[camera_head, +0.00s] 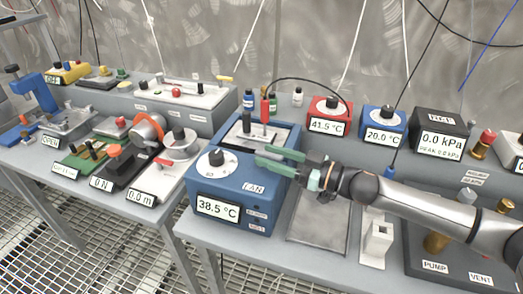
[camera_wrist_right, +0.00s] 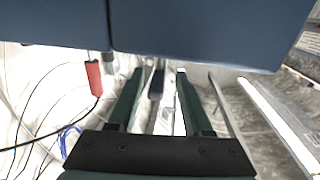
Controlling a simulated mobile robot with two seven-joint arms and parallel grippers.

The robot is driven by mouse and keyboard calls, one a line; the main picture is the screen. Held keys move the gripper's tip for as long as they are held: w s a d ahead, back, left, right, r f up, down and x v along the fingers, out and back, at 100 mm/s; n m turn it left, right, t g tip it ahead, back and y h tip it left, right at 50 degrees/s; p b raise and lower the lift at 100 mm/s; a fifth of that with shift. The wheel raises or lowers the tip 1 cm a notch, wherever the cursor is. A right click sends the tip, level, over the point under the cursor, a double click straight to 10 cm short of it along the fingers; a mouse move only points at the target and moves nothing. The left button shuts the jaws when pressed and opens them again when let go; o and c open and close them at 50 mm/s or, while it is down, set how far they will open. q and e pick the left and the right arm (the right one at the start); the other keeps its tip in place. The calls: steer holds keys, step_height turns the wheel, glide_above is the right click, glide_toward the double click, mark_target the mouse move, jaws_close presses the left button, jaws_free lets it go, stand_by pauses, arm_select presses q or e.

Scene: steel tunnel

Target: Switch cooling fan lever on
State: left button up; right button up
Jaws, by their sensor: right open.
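The blue fan unit (camera_head: 232,203) has a white dial with a black knob (camera_head: 216,158), a 38.5 °C display and a FAN label (camera_head: 253,188). My right gripper (camera_head: 262,156) reaches in from the right, its green fingers apart beside the unit's upper right side. In the right wrist view, the gripper (camera_wrist_right: 159,72) is open, and a small dark-ended lever-like part (camera_wrist_right: 157,84) shows between the fingers, not visibly clamped. The blue body (camera_wrist_right: 190,30) fills the top of that view. The fan lever is not clear in the head view, so its position cannot be told. My left gripper is not in view.
A red-handled probe (camera_head: 265,110) with a black cable stands behind the fingers; its red handle also shows in the wrist view (camera_wrist_right: 93,77). Red (camera_head: 328,112) and blue (camera_head: 382,123) display boxes stand behind. A grey plate (camera_head: 318,228) lies right of the unit.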

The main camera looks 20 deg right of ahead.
steer(key=shift+x, duration=1.4)
steer(key=shift+c, duration=0.2)
jaws_close()
